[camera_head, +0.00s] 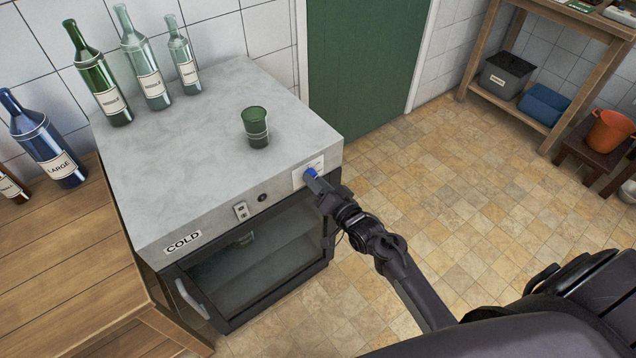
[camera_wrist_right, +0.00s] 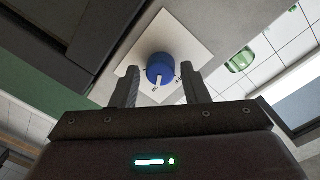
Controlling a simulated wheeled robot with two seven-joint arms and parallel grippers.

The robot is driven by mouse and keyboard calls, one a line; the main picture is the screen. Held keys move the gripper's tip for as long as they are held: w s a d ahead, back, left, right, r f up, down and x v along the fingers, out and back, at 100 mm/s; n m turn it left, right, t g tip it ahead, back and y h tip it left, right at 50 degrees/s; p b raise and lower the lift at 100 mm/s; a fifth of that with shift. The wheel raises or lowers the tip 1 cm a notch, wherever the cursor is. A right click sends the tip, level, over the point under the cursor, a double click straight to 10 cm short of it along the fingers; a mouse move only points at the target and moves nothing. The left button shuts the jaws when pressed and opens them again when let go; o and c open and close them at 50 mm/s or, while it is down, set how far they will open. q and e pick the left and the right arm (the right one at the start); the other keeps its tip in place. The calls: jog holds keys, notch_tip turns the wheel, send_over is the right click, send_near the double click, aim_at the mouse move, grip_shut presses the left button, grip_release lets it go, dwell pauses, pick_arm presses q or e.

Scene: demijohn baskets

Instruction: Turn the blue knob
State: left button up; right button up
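The blue knob (camera_head: 311,172) is on a white plate at the right end of the grey cold cabinet's (camera_head: 215,150) front panel. In the right wrist view the knob (camera_wrist_right: 160,66) shows round and blue with a white pointer, on its square white plate (camera_wrist_right: 188,40). My right gripper (camera_head: 318,183) is at the knob and partly hides it in the head view. In the wrist view its two fingers (camera_wrist_right: 160,76) are apart, one on each side of the knob. I cannot tell whether they touch it. My left gripper is not in view.
A green cup (camera_head: 256,128) stands on the cabinet top, with bottles (camera_head: 146,72) behind. The cabinet has a dark glass door (camera_head: 255,262) with a handle. A wooden table (camera_head: 65,250) adjoins at left. The tiled floor (camera_head: 470,190) at right is clear.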

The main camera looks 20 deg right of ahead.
jog(key=shift+o, duration=0.7)
jog(key=v, duration=0.8)
jog(key=shift+b, duration=0.3)
jog(key=s+a+f+n+g+h, duration=0.15)
jog(key=s+f+g, duration=0.35)
jog(key=f, duration=0.8)
jog(key=s+a+f+n+g, duration=0.1)
jog(key=s+f+n+g, duration=0.1)
jog(key=s+f, duration=0.8)
jog(key=s+f+n+g+h, duration=0.1)
jog(key=s+f+g, duration=0.3)
jog(key=s+f, duration=0.5)
jog(key=s+d+f+n+g+h, duration=0.1)
jog(key=s+f+n+g, duration=0.3)
jog(key=s+f, duration=0.5)
jog(key=s+g, duration=0.1)
jog(key=s, duration=0.5)
jog(key=shift+s+f+n, duration=0.35)
